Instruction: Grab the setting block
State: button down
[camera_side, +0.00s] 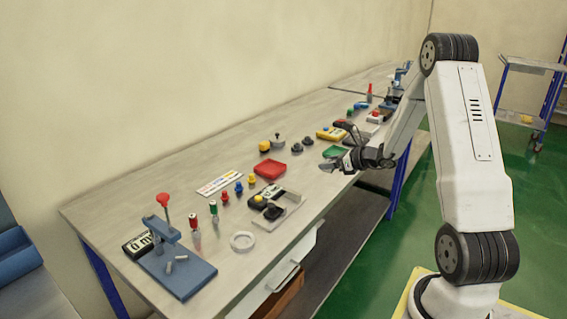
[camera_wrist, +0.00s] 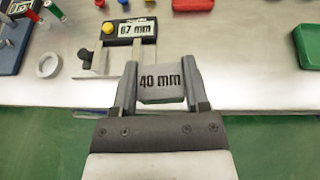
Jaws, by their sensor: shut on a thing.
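The setting block (camera_wrist: 160,83) is a grey block marked "40 mm". In the wrist view it sits between the two fingers of my gripper (camera_wrist: 161,88), which is shut on it. In the side view my gripper (camera_side: 338,165) is over the front edge of the bench, near the green tray. The block is too small there to make out clearly.
The workbench (camera_side: 120,205) holds a red tray (camera_side: 270,169), a green tray (camera_side: 336,152) and a blue lever press (camera_side: 178,268). A gauge marked "67 mm" (camera_wrist: 137,29) and a white ring (camera_wrist: 48,65) lie beyond my gripper. Bare bench shows right of the gauge.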

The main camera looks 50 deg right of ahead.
jog(key=shift+s+a+r, duration=0.25)
jog(key=shift+s+a, duration=0.05)
jog(key=shift+s, duration=0.15)
jog(key=shift+s+a+r, duration=0.25)
jog(key=shift+s, duration=0.2)
